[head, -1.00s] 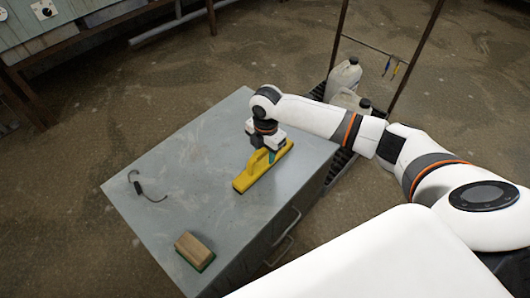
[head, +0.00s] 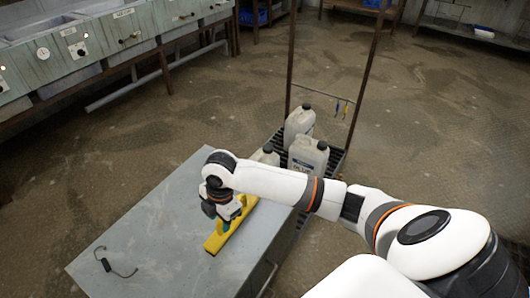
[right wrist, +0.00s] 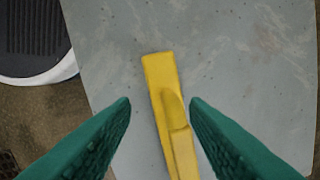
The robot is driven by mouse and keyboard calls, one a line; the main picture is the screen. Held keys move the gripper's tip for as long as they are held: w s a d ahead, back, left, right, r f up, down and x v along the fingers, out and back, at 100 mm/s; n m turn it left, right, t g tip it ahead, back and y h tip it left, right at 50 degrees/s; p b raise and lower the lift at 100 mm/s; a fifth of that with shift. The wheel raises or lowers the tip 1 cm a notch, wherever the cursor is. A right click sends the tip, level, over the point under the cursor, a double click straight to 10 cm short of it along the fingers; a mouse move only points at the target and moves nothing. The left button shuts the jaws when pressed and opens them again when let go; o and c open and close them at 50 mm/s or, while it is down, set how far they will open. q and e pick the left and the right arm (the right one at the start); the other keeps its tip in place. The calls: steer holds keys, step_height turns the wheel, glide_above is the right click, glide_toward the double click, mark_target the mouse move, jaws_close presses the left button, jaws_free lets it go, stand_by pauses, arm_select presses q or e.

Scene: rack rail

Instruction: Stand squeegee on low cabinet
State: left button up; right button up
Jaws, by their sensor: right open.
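In the right wrist view the squeegee (right wrist: 162,85) runs lengthwise between the fingers. My right gripper (head: 222,220) is low over the squeegee. Its green fingers are open, one on each side of the squeegee, with a visible gap on both sides in the right wrist view (right wrist: 160,103). The gripper hides part of the squeegee in the head view. My left gripper does not show.
A small black item with a thin cord (head: 106,264) lies on the cabinet top at left. White jugs (head: 308,155) stand on a dark rack behind the cabinet's right side. Rack posts (head: 291,50) rise there. Sinks (head: 60,55) line the back left. The cabinet's middle is clear.

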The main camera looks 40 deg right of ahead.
steer(key=s+a+f+m, duration=0.2)
steer(key=s, duration=0.1)
steer(key=s+a+f+m+t+y, duration=0.1)
steer(key=s+f+m, duration=0.1)
steer(key=s, duration=0.1)
steer(key=s+a+f+m, duration=0.2)
steer(key=m, duration=0.1)
steer(key=shift+s+a, duration=0.3)
steer(key=shift+s, duration=0.1)
steer(key=s+d+f+m+h, duration=0.1)
steer(key=s+d+m, duration=0.2)
steer(key=s+m, duration=0.2)
steer(key=s+d+f+m+t+h, duration=0.1)
steer(key=s+d+m, duration=0.2)
steer(key=s+m, duration=0.2)
steer(key=shift+s+d+f, duration=0.15)
steer(key=shift+s+f, duration=0.2)
steer(key=shift+s, duration=0.45)
